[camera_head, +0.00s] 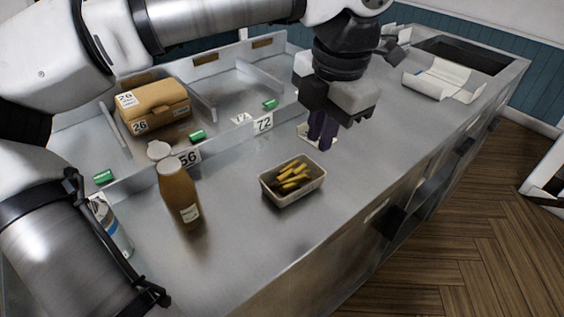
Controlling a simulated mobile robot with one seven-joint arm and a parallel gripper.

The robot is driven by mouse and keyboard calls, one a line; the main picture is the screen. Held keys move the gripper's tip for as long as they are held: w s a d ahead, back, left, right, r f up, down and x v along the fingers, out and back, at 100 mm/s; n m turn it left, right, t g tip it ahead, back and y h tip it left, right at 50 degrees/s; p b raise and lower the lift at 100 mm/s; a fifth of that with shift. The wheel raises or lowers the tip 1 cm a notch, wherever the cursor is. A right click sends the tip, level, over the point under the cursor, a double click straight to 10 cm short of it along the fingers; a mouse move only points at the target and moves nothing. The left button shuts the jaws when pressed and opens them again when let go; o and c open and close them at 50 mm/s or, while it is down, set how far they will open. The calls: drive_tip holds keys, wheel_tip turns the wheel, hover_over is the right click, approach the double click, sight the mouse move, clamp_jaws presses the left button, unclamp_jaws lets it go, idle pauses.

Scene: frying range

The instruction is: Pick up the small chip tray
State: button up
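The small chip tray (291,199) is a pale open tray holding several yellow chips (292,174). It sits upright on the steel counter, right of the brown bottle and near the front edge. My gripper (322,143) hangs above the counter, beyond the tray and a little to its right, pointing down and apart from it. Its dark purple fingertips appear close together, and I cannot tell whether they are open or shut. Nothing is visible in its grip. A small white item (305,131) lies behind the fingertips, partly hidden.
A brown bottle (178,195) with a white cap stands left of the tray. A clear bottle (116,235) stands farther left, partly behind my arm. A brown box marked 26 (155,105) sits in a divided bay. An open white carton (440,80) lies at the back right.

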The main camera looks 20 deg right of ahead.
hover_over(306, 186)
drive_tip(key=f, duration=0.5)
drive_tip(key=f+p, duration=0.1)
drive_tip(key=f, duration=0.2)
drive_tip(key=shift+s+d+f, duration=0.1)
drive_tip(key=shift+s+d, duration=0.1)
drive_tip(key=shift+d, duration=0.1)
drive_tip(key=shift+w+a+f+p, duration=0.15)
drive_tip(key=shift+f+p, duration=0.25)
drive_tip(key=shift+f, duration=0.95)
drive_tip(key=shift+w+a+f+p, duration=0.1)
drive_tip(key=shift+a+f+p, duration=0.25)
drive_tip(key=shift+f, duration=1)
drive_tip(key=shift+d, duration=0.1)
drive_tip(key=shift+c, duration=0.4)
clamp_jaws()
drive_tip(key=shift+r, duration=0.1)
